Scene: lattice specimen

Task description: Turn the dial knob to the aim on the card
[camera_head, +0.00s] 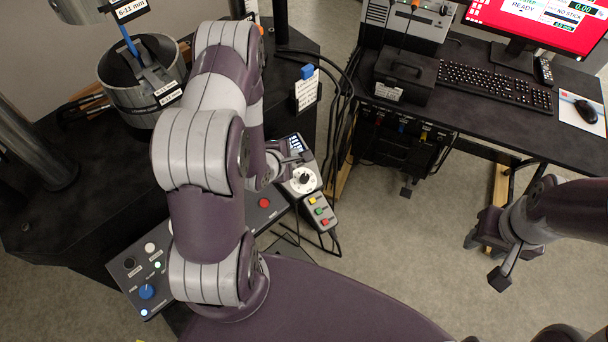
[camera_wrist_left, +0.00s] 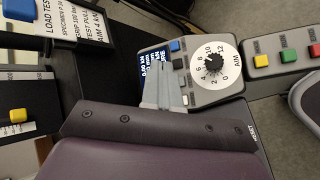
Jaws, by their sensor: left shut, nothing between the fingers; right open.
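The dial knob (camera_wrist_left: 212,64) is black and sits on a white round dial numbered up to 12 and marked AIM. In the head view the knob (camera_head: 304,178) is right of my left gripper. I cannot tell its exact pointer direction. The card (camera_wrist_left: 82,30) reads LOAD TEST, GRIP 100 bar, TEST PULL, AIM 4 kN; in the head view it is the white card (camera_head: 308,94) with a blue clip. My left gripper (camera_wrist_left: 163,74) is shut and empty, over the small screen beside the dial, apart from the knob. My right gripper (camera_head: 487,262) is open and empty, far right.
A button box (camera_head: 320,213) with yellow, green and red buttons lies beside the dial unit. A control panel (camera_head: 133,285) with a blue knob is at lower left. The desk (camera_head: 470,115) holds a keyboard and monitor. Black cables hang between bench and desk.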

